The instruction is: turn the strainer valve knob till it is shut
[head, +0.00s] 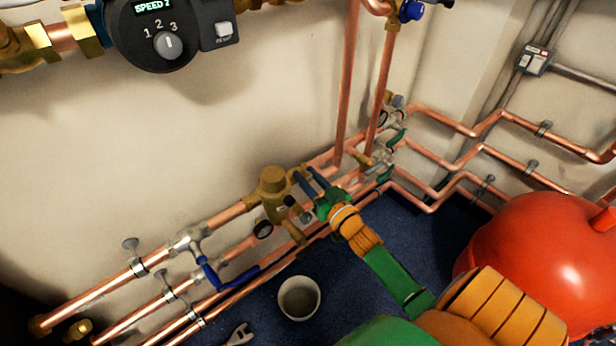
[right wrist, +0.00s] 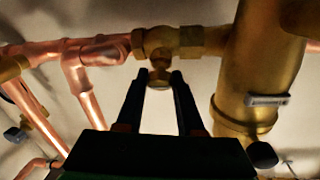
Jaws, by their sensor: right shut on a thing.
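The strainer valve knob (right wrist: 159,78) is a small brass knob under a brass valve body (right wrist: 165,42) in the right wrist view. My right gripper (right wrist: 158,82) has its two dark fingers on either side of the knob, shut on it. In the head view my right gripper (head: 307,176) reaches in to the pipe run, just right of the brass body (head: 273,184). The knob is hard to make out there, behind the fingers. Its turn angle cannot be told. My left gripper is not in view.
Copper pipes (head: 105,292) run along the wall, with a blue-handled valve (head: 212,276) at left. A black pump control (head: 165,35) hangs above. A red tank (head: 540,260) stands at right. A pale bucket (head: 299,298) and a wrench (head: 240,335) are on the blue floor.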

